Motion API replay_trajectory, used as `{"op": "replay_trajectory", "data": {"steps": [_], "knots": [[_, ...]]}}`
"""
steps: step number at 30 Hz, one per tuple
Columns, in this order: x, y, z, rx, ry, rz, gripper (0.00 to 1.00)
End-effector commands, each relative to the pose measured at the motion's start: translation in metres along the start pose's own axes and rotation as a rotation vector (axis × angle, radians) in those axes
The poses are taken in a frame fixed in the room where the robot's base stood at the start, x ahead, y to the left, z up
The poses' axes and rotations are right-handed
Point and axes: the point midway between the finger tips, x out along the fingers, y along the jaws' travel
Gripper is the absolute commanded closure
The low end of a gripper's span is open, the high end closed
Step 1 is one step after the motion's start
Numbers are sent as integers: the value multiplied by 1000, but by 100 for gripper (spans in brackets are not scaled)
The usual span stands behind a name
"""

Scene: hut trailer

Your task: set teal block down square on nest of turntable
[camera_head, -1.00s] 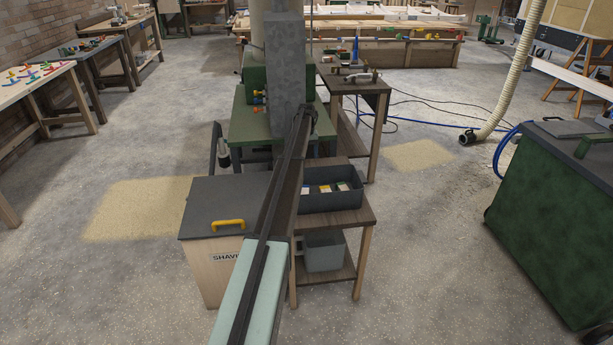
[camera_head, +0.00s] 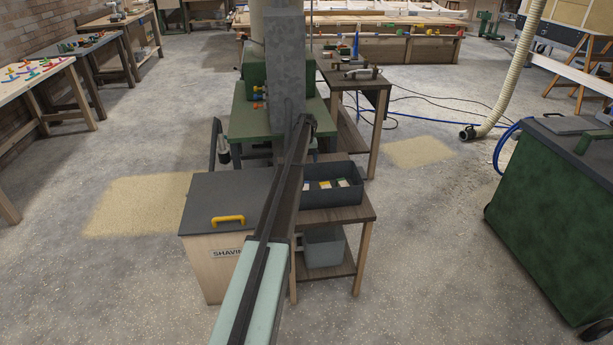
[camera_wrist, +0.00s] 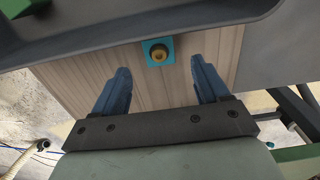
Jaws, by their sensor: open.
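In the wrist view a small teal square piece (camera_wrist: 148,44) with a round brass-coloured centre shows against a pale wood-grained surface. It looks like the teal block, but I cannot tell what it rests on. My gripper (camera_wrist: 160,65) is open, its two blue fingers apart. The teal piece lies just beyond the fingertips, roughly centred between them, and nothing is held. In the head view my arm reaches toward the green machine and its end is hard to make out. I cannot pick out the turntable or its nest in either view.
A grey edge (camera_wrist: 270,45) borders the wooden surface in the wrist view. In the head view a green machine table (camera_head: 245,118), a shavings bin (camera_head: 215,265) with a yellow handle, and a small bench with a dark tray (camera_head: 335,194) stand close to my arm.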

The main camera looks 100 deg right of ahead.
Motion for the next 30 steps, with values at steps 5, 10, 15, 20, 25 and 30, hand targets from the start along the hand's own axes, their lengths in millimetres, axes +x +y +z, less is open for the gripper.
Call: {"op": "replay_trajectory", "data": {"steps": [5,10,15,20,25,30], "knots": [[9,0,0,0,0,0,26],[23,0,2,0,0,0,26],[46,1,3,0,-1,0,26],[58,1,3,0,1,2,26],[58,1,3,0,2,2,26],[58,1,3,0,1,2,39]]}}
